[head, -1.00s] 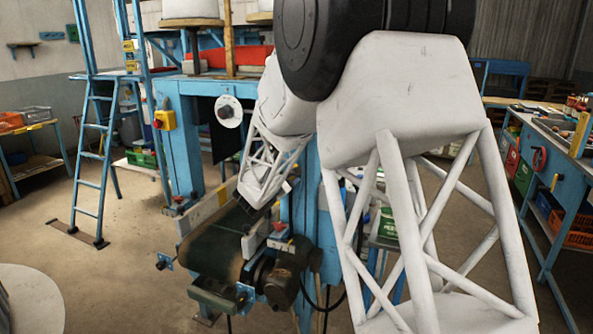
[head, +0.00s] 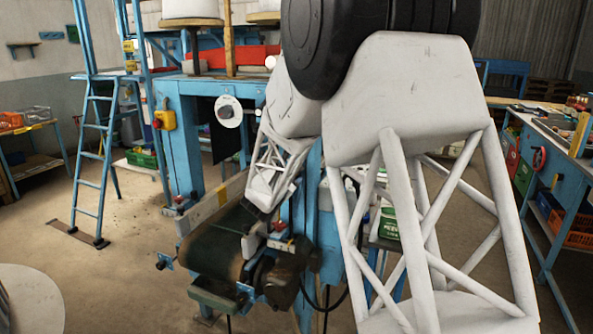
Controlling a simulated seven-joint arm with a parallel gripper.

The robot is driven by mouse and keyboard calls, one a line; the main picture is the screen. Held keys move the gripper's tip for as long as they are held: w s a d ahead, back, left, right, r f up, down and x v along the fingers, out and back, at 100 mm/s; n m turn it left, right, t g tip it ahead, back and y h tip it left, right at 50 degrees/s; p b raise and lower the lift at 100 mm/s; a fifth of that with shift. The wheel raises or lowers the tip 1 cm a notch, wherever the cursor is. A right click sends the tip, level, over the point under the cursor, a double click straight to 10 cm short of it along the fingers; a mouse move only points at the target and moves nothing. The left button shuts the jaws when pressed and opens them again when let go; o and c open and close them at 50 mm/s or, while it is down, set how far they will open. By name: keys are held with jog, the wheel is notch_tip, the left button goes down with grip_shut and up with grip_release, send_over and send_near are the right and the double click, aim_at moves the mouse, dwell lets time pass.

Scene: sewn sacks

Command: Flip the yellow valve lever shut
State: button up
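I cannot make out a yellow valve lever for certain in the head view. A yellow box with a red button (head: 164,120) is fixed to the blue machine frame, left of my arm. My gripper (head: 257,213) points down over the right side of the dark conveyor belt (head: 215,247), close to a small panel with a red button (head: 279,228). Its fingertips are small and partly lost against the dark belt, so I cannot tell whether they are open or shut. My own arm covers much of the middle and right of the view.
A dark motor (head: 283,280) sits at the belt's near right end. A blue ladder (head: 95,150) stands at the left. A blue workbench (head: 565,165) with crates below is at the right. Open floor (head: 120,270) lies left of the belt.

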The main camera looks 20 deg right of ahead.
jog(key=x, duration=0.6)
jog(key=shift+w+d, duration=0.1)
dwell(0.3)
grip_shut()
